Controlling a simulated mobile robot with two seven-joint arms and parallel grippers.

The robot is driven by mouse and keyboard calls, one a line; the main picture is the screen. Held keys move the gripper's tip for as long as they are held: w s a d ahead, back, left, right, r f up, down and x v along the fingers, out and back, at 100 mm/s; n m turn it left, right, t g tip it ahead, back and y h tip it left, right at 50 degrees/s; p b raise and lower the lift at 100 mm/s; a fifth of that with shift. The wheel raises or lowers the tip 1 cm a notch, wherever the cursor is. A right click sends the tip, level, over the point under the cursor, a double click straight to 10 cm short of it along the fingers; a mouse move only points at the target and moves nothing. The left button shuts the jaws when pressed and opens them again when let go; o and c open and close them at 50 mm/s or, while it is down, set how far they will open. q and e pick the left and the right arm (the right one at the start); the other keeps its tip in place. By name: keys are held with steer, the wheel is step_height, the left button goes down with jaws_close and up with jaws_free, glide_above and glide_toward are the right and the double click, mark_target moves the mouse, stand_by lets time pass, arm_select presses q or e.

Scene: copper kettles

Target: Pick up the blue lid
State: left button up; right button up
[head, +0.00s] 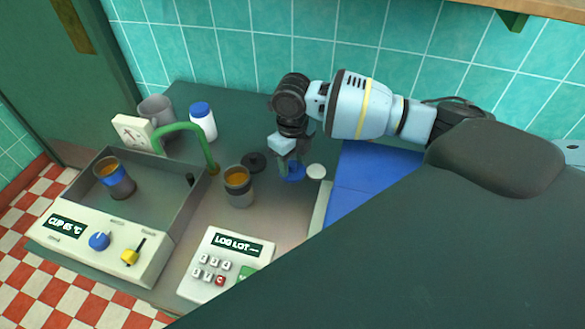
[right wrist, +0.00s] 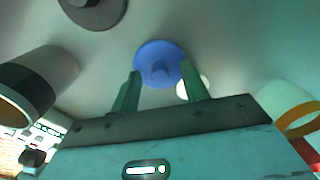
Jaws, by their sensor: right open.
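The blue lid (head: 295,176) lies flat on the grey counter, partly hidden by my right gripper in the head view. In the right wrist view the blue lid (right wrist: 161,64) is a round disc with a small knob, just beyond and between the fingertips. My right gripper (head: 290,165) points down over the lid; its two fingers (right wrist: 163,82) are apart, with nothing held between them. I cannot tell whether a finger touches the lid. My left gripper is not in view.
A black lid (head: 254,161) and a cup (head: 238,186) stand left of the blue lid. A white disc (head: 316,171) lies close on its right. A keypad box (head: 226,263) is in front. A blue mat (head: 375,180) lies further right.

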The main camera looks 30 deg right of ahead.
mark_target(292, 164)
steer(key=shift+c, duration=0.3)
jaws_close()
steer(key=shift+r, duration=0.1)
